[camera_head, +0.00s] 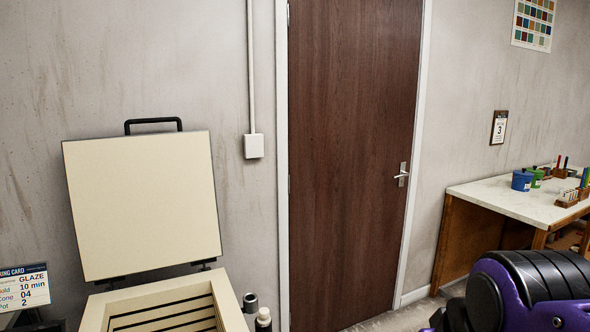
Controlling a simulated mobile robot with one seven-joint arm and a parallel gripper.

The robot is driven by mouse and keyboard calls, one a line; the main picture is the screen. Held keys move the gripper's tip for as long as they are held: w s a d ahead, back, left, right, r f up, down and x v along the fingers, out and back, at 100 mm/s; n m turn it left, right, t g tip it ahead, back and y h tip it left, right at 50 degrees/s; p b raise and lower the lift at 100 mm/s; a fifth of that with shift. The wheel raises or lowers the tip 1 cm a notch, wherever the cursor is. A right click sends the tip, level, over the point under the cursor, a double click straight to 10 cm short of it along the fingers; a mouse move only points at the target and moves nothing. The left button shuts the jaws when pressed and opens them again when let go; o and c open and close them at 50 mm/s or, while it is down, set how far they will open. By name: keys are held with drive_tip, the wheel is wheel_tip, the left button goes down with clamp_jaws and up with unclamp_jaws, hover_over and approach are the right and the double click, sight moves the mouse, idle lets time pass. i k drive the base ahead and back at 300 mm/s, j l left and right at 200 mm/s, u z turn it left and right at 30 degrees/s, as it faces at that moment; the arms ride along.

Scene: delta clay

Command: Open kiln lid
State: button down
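The kiln lid (143,205) stands raised at the left, its pale inner face turned toward me and a black handle (153,121) along its top edge. Hinges join its lower edge to the kiln (228,300). The kiln's square opening shows at the bottom left, with dark slots along its inner wall; its lower part is cut off by the frame. A purple and black part of my own arm fills the bottom right corner. My gripper is not in view.
A firing card (23,288) stands left of the kiln. Dark bottles (263,319) stand at its right. A brown door (350,150) is shut in the back wall. A worktable (510,200) at the right holds cups and tools.

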sight(138, 204)
drive_tip(key=i+z, duration=0.4)
drive_tip(key=i, duration=0.2)
drive_tip(key=i+j, duration=0.15)
drive_tip(key=i, duration=0.95)
drive_tip(key=i+j+u, duration=0.1)
drive_tip(key=i, duration=1.05)
drive_tip(key=i+u, duration=0.1)
drive_tip(key=u, duration=1.15)
drive_tip(key=k+u, duration=0.2)
drive_tip(key=u, duration=0.2)
drive_tip(key=k+l+u, duration=0.1)
drive_tip(key=u, duration=0.3)
drive_tip(key=i, duration=0.3)
drive_tip(key=l+z, duration=0.05)
